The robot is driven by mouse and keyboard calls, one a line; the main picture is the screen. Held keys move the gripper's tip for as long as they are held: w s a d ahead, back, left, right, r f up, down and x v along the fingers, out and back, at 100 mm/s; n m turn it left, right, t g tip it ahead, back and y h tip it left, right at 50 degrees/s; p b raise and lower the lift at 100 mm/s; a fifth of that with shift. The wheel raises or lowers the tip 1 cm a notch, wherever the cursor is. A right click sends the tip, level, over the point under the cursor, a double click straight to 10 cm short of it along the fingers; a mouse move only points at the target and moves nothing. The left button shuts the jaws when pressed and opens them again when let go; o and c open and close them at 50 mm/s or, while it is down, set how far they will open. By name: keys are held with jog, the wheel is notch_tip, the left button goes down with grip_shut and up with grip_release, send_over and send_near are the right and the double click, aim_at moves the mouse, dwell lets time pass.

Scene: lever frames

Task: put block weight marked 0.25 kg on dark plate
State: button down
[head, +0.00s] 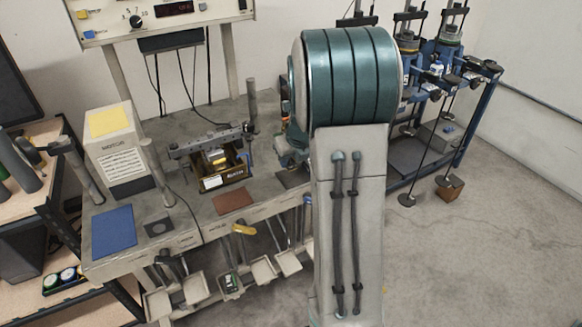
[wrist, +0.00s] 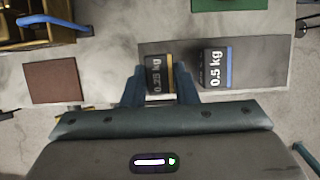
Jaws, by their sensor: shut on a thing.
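The block weight marked 0.25 kg (wrist: 155,76) is dark with a yellowish stripe. In the wrist view it sits between the two fingers of my gripper (wrist: 160,72), which is shut on it. The dark plate (wrist: 267,64) is a grey rectangle; the held block appears over its left part. I cannot tell whether the block touches the plate. A block marked 0.5 kg (wrist: 215,70) with a blue stripe is on the plate, just right of my right finger. In the head view my arm hides my gripper and both blocks; part of the dark plate (head: 290,179) shows left of my arm.
A reddish-brown plate (wrist: 53,80) lies left of the dark plate, with bare bench between them. A green plate (wrist: 232,4) is at the top edge. A yellow-brown crate (wrist: 30,35) stands at upper left. A blue plate (head: 113,231) lies at the bench's left end.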

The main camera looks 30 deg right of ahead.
aim_at(291, 169)
jog(key=shift+f, duration=1.9)
jog(key=shift+f, duration=0.2)
jog(key=c, duration=1.1)
grip_release()
jog(key=shift+c, duration=0.2)
jog(key=shift+r, duration=0.15)
